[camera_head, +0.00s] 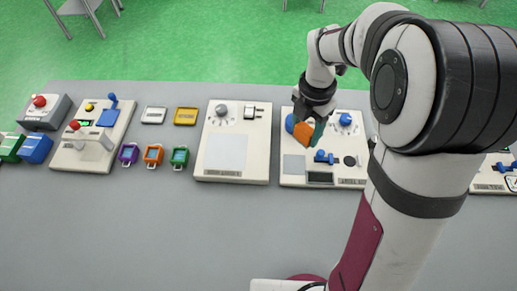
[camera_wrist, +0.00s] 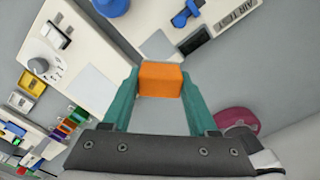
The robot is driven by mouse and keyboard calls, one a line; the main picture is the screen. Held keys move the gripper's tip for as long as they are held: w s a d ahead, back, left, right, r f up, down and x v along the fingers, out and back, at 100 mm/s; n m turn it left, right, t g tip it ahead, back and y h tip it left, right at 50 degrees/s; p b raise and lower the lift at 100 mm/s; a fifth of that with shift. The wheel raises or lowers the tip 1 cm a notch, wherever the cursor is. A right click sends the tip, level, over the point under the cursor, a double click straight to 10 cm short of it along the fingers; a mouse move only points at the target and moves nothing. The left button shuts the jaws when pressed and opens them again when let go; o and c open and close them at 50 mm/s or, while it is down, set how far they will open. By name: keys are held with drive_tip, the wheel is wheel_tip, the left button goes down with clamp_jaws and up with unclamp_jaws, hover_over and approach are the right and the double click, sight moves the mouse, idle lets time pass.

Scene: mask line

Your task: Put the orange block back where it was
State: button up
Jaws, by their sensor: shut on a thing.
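The orange block (camera_head: 303,132) is held between the two teal fingers of my gripper (camera_wrist: 161,84), which is shut on it. In the wrist view the block (camera_wrist: 161,79) sits at the fingertips, with a finger on each side. In the head view the block is in front of the cream panel (camera_head: 288,182) with blue controls, close to a round blue part (camera_head: 290,123). The block appears raised, but I cannot tell its exact height. The gripper and block hide part of that panel.
To the left is a cream panel with a grey knob (camera_head: 222,110) and a pale grey square. Further left are purple, orange (camera_head: 153,155) and green small cases, silver and yellow trays (camera_head: 186,116), and a joystick panel (camera_head: 70,158). The front grey table (camera_head: 150,235) is clear.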

drive_tip(key=a+f, duration=0.2)
drive_tip(key=a, duration=0.1)
drive_tip(key=w+a+f, duration=0.1)
drive_tip(key=a+f, duration=0.1)
drive_tip(key=a, duration=0.2)
drive_tip(key=w+a+f, duration=0.1)
drive_tip(key=a+f, duration=0.1)
drive_tip(key=a, duration=0.1)
drive_tip(key=shift+w+a+f, duration=0.15)
drive_tip(key=shift+w+f, duration=0.05)
drive_tip(key=shift+a+f, duration=0.2)
drive_tip(key=shift+f, duration=1.95)
drive_tip(key=shift+f, duration=0.1)
drive_tip(key=o, duration=1.3)
wheel_tip(320, 180, up, 12)
drive_tip(key=s+d+r+m+y, duration=0.1)
drive_tip(key=s+d+r+m, duration=0.25)
drive_tip(key=s+m, duration=0.45)
drive_tip(key=s+d+r+m, duration=0.35)
drive_tip(key=s+m, duration=0.25)
drive_tip(key=m, duration=0.3)
drive_tip(key=s+d+f+m, duration=0.1)
drive_tip(key=s+d+m, duration=0.1)
drive_tip(key=s+m, duration=1)
drive_tip(key=m, duration=0.3)
drive_tip(key=shift+s+f+m+y, duration=0.3)
drive_tip(key=shift+f+y, duration=0.1)
